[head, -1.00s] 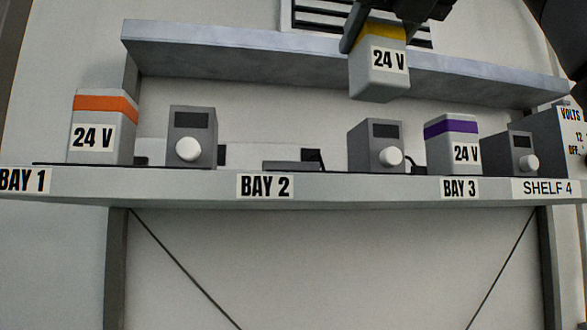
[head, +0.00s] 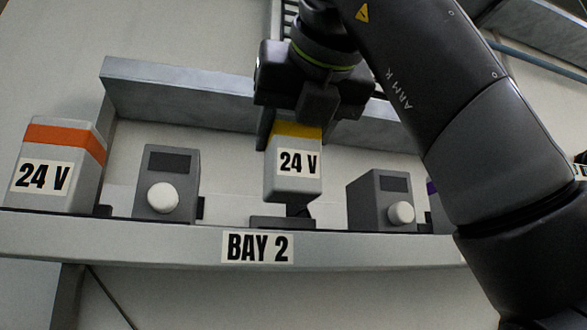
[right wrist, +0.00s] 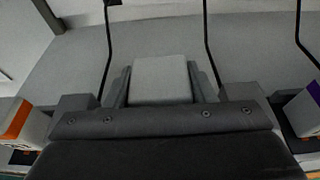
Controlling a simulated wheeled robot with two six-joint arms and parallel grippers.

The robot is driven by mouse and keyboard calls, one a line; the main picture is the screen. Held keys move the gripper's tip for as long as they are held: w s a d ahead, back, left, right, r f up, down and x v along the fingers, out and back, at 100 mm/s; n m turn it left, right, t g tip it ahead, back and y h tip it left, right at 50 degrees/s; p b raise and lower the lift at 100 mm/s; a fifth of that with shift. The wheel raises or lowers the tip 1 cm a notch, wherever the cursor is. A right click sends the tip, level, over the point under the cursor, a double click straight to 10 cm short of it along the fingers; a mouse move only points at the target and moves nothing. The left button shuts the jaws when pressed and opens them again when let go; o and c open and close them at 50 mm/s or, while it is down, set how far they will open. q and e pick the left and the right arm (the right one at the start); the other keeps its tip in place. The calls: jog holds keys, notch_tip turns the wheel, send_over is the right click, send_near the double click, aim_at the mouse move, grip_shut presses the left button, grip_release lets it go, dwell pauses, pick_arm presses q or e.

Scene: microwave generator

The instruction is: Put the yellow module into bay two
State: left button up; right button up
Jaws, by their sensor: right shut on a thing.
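The yellow module (head: 294,181) is a light grey block with a yellow band and a 24 V label. My right gripper (head: 293,128) is shut on its top and holds it upright, just above the dark base of bay two (head: 282,222). A small gap shows between the module and that base. In the right wrist view the module's grey top (right wrist: 161,80) sits between the fingers of my right gripper (right wrist: 162,88). The BAY 2 label (head: 258,248) is on the shelf edge below. My left gripper is not in view.
An orange-banded module (head: 58,165) stands at the left. Grey boxes with white knobs stand left (head: 166,183) and right (head: 382,200) of bay two. A purple-banded module (right wrist: 303,115) is at the right, mostly hidden by my arm in the head view. A grey ledge (head: 185,95) runs behind.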

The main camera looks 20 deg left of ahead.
aim_at(300, 152)
jog(key=shift+s+f, duration=0.1)
jog(key=shift+f, duration=0.15)
jog(key=shift+s+d+f, duration=0.1)
jog(key=shift+s+f, duration=0.05)
jog(key=shift+f, duration=0.25)
jog(key=shift+s+d+f, duration=0.1)
jog(key=shift+f, duration=0.3)
jog(key=shift+d+f, duration=0.1)
jog(key=shift+f, duration=0.5)
jog(key=shift+w+f, duration=0.2)
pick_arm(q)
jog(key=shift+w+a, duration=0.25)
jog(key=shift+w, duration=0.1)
pick_arm(e)
jog(key=shift+a, duration=0.2)
jog(key=shift+s, duration=0.1)
jog(key=shift+s+d+f+b, duration=0.1)
jog(key=shift+d+f+b, duration=0.1)
jog(key=shift+b, duration=0.15)
jog(key=o, duration=0.9)
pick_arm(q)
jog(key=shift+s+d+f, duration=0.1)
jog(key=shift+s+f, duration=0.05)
pick_arm(e)
jog(key=shift+o, duration=1.2)
jog(key=shift+a, duration=0.1)
